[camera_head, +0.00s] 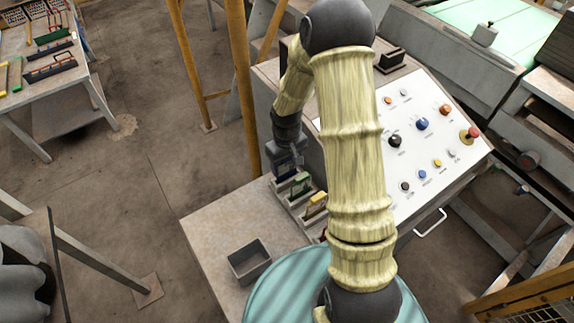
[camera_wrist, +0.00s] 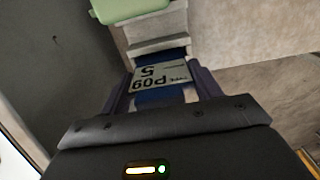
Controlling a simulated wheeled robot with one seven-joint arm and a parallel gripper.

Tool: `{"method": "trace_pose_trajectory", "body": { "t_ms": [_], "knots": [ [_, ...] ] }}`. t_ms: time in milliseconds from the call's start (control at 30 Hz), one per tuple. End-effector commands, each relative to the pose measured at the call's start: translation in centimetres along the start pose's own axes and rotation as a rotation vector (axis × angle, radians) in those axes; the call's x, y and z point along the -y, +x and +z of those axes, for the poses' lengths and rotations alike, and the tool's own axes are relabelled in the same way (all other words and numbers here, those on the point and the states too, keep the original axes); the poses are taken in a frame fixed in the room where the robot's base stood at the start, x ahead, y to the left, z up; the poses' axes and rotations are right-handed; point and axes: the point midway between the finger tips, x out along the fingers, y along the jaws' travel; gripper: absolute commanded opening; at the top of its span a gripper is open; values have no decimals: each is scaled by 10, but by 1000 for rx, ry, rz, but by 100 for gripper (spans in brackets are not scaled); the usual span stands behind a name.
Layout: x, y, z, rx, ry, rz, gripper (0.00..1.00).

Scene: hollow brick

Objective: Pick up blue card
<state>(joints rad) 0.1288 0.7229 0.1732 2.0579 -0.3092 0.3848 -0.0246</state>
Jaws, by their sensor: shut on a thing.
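The blue card (camera_wrist: 158,97) has a white label reading "P09 5", upside down in the wrist view. My gripper (camera_wrist: 162,88) is shut on it, with one dark finger on each side. In the head view my gripper (camera_head: 284,157) points down at the far end of a grey rack (camera_head: 294,203), and the blue card (camera_head: 284,170) shows just below it. The card's far end meets the grey rack in the wrist view. I cannot tell whether it is still seated in its slot.
A green card (camera_head: 300,184) and a yellow card (camera_head: 316,205) stand in the rack beside the blue one. An empty grey bin (camera_head: 249,262) sits on the table (camera_head: 215,222). A sloped control panel (camera_head: 425,150) with knobs rises right of the rack.

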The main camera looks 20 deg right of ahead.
Motion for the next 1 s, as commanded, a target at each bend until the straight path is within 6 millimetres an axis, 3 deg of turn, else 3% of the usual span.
{"method": "trace_pose_trajectory", "body": {
  "t_ms": [533, 1000],
  "knots": [
    [-1, -82, 0, -3, 2, 1, 40],
    [0, -92, 0, 0, -1, 0, 40]
  ]
}}
